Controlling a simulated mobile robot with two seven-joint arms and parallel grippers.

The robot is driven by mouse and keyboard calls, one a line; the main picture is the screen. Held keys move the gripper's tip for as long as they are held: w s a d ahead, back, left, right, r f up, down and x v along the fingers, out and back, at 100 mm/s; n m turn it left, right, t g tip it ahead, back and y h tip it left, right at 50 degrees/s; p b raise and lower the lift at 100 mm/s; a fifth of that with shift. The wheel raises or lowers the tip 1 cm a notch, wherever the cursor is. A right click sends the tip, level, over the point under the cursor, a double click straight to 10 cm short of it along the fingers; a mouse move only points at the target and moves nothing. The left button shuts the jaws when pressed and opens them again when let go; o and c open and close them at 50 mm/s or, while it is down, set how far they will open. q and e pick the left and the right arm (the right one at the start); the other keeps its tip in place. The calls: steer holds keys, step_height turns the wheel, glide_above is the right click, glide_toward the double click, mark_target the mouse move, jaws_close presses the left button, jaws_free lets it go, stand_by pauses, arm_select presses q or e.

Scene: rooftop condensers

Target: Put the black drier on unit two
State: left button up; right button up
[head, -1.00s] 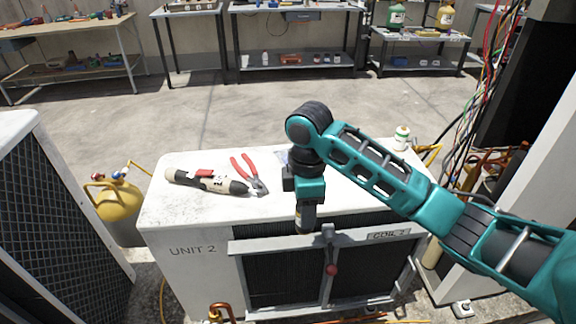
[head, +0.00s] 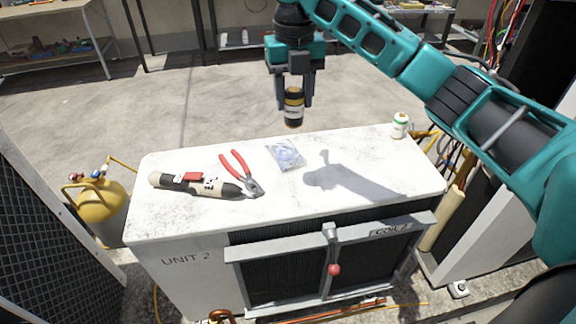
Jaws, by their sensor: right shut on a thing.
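My right gripper (head: 294,98) is shut on the black drier (head: 293,108), a small black cylinder with a pale label band and a brass-coloured lower end. It hangs upright in the air above the back edge of unit two (head: 205,220), apart from the white top. Unit two is a white condenser marked "UNIT 2", with a dark coil and a grey frame on its front. My left gripper is not in view.
On unit two's top lie a cream and black torch-like tool (head: 195,184), red-handled pliers (head: 240,174) and a clear plastic bag (head: 285,156). A small white bottle (head: 400,125) stands at the back right corner. The top's front middle and right are clear. A yellow cylinder (head: 97,208) stands left.

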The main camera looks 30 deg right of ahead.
step_height(320, 180, down, 19)
steer(key=shift+r+b, duration=0.1)
steer(key=shift+b, duration=0.8)
steer(key=o, duration=1.3)
steer(key=shift+s, duration=0.1)
steer(key=shift+c, duration=0.2)
step_height(320, 180, up, 12)
steer(key=p, duration=0.1)
